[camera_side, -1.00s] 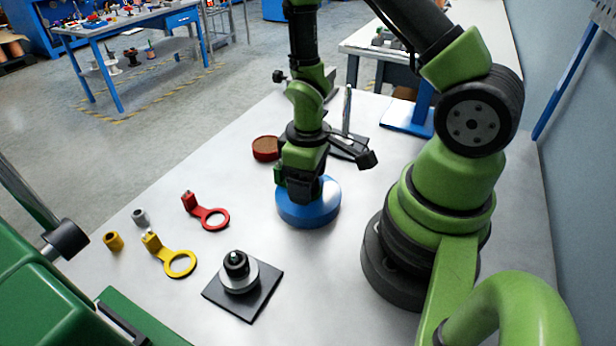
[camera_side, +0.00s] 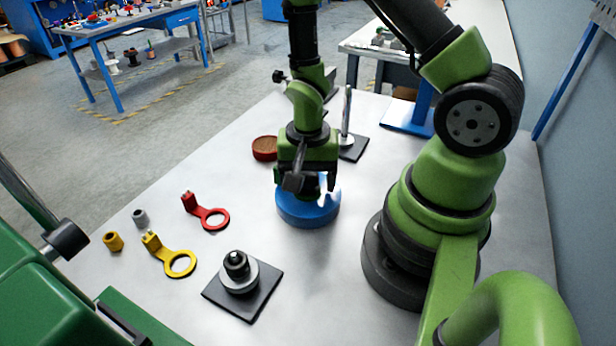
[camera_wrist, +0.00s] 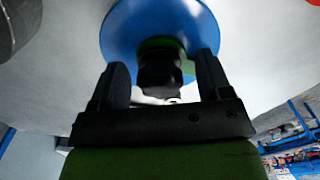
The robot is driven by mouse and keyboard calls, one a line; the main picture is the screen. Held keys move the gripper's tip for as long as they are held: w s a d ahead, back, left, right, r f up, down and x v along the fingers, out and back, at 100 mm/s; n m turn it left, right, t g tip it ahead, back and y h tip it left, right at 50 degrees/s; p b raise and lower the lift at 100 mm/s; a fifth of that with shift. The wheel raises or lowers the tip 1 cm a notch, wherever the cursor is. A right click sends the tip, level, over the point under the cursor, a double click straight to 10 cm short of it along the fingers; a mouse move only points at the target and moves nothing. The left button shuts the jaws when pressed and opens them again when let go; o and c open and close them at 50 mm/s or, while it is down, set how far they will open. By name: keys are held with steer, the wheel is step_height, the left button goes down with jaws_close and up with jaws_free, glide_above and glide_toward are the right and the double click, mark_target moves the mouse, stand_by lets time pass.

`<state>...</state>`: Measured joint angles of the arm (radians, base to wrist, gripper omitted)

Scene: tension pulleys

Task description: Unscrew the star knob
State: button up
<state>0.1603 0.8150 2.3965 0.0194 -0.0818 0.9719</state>
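The blue round pulley base (camera_side: 306,213) sits on the table under my gripper (camera_side: 312,184). In the wrist view the blue disc (camera_wrist: 120,32) shows with a green part (camera_wrist: 160,44) at its middle. A black knob-like piece (camera_wrist: 160,72), which looks like the star knob, stands over that middle. My gripper (camera_wrist: 162,66) has its two fingers spread, one on each side of the black piece, with visible gaps. In the side view the knob is hidden behind my gripper.
A black square plate (camera_side: 262,299) with a dark-topped post (camera_side: 237,264) stands in front. Red (camera_side: 213,218) and yellow (camera_side: 179,264) ring tools lie to the left, near yellow (camera_side: 113,241) and grey (camera_side: 140,217) cylinders. A brown-red disc (camera_side: 265,148) and an upright rod (camera_side: 346,115) stand behind.

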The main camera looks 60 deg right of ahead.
mark_target(308, 175)
steer(key=c, duration=1.1)
steer(key=shift+n, duration=1.1)
steer(key=shift+r, duration=0.1)
steer(key=shift+r, duration=0.2)
steer(key=shift+r, duration=0.7)
steer(key=shift+r, duration=2.55)
